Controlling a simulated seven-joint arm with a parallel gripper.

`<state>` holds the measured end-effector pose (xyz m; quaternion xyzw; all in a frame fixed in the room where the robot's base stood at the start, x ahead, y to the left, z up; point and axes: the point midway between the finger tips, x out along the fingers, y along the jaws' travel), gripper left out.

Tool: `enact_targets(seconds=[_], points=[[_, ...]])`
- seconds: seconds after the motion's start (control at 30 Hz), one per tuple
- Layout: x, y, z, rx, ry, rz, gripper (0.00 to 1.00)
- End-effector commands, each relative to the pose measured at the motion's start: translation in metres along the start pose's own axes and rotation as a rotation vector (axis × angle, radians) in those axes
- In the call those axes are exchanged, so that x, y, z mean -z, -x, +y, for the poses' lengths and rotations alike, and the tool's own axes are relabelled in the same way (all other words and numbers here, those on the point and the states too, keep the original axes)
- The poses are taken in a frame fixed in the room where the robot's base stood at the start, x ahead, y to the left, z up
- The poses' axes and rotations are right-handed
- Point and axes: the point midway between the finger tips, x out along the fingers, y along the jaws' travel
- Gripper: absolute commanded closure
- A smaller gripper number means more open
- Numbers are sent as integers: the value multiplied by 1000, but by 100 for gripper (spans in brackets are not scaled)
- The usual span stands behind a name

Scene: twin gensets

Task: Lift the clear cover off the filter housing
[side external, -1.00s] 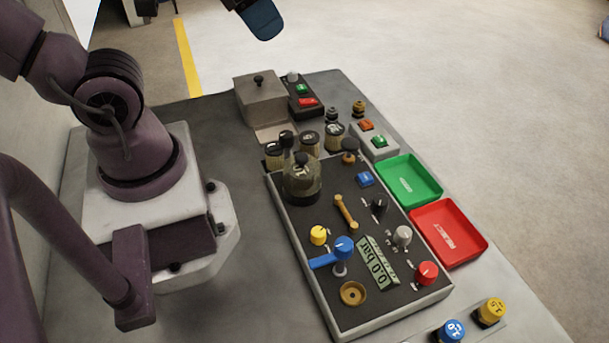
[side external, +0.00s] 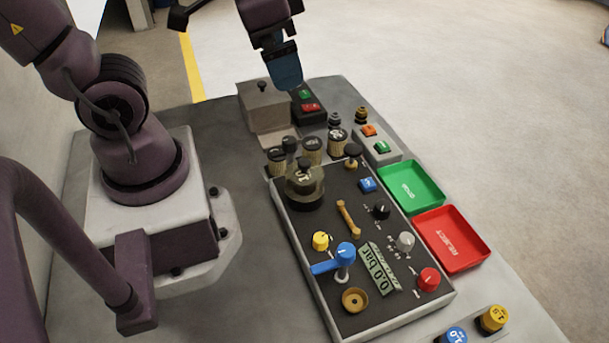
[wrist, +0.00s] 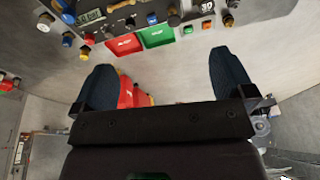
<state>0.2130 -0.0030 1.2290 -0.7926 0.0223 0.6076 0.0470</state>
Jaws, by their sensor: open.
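The clear cover (side external: 304,192) is a smoky transparent dome with a dark knob on top. It stands over the filter housing at the back left corner of the dark control panel (side external: 325,240). What is inside the dome is hard to make out. My gripper (side external: 285,80) is high above the back of the table, apart from the cover. In the wrist view my gripper (wrist: 163,80) shows two blue fingers spread wide with nothing between them. I cannot surely pick out the cover in the wrist view.
Several small filter cartridges (side external: 312,150) stand just behind the cover. A grey box with a knob (side external: 265,105) is at the back. A green tray (side external: 410,187) and a red tray (side external: 451,240) lie right of the panel. A blue-handled valve (side external: 343,255) rises in front.

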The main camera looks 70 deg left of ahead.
Motion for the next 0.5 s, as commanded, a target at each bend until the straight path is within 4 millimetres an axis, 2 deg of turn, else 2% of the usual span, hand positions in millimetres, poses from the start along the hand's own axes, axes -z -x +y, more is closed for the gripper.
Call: enact_targets(seconds=[0.03,0.1,0.23,0.37,0.5], points=[[1,-18,2,-9,-101,-74,0],[1,-41,7,-36,-299,-152,0],[0,-75,16,-124,-712,-237,0],[2,-93,24,-200,-1068,-240,0],[8,-95,26,-221,-1328,-196,0]])
